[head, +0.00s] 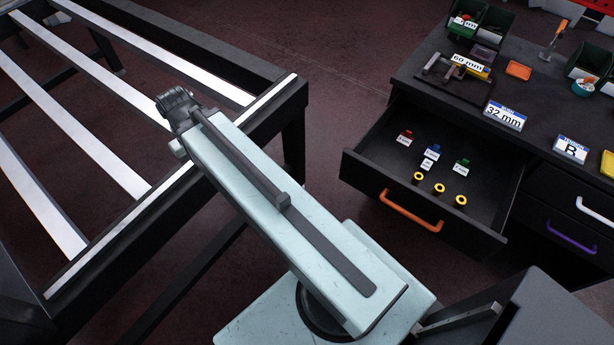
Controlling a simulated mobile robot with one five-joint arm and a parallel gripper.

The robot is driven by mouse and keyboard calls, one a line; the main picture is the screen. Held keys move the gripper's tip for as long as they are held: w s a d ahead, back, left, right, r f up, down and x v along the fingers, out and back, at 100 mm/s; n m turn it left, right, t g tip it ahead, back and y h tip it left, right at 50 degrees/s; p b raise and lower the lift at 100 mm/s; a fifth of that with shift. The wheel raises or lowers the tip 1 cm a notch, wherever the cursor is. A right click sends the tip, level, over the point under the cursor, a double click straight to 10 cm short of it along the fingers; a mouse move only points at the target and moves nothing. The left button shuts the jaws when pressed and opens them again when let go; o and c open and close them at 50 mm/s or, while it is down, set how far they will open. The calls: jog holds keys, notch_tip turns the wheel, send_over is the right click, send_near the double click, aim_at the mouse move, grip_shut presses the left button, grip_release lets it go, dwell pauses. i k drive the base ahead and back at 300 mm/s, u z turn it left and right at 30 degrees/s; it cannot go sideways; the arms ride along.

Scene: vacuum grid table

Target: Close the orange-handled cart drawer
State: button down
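The orange-handled drawer (356,172) is pulled out of the black cart at the right, and its inside shows. Its orange handle (410,212) sits on the front panel, facing the lower left. Inside the drawer lie several small labelled blocks in red, blue and green, and three yellow-topped round pieces (439,188). My arm reaches from the bottom middle to the upper left, away from the drawer. My gripper (176,104) is at the arm's far end, over the edge of the grid table, well left of the handle. Its fingers are too small and dark to read.
The grid table (292,104) with white slats fills the left. The cart top (425,75) carries bins, a 32 mm sign (505,115) and a B sign (570,149). Purple-handled (571,236) and white-handled drawers beside it look shut. Bare floor lies between table and drawer.

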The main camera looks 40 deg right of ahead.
aim_at(382, 169)
jog(key=u, duration=0.7)
jog(key=k, duration=2.05)
jog(key=u, duration=0.5)
jog(key=i, duration=1)
jog(key=u, duration=0.1)
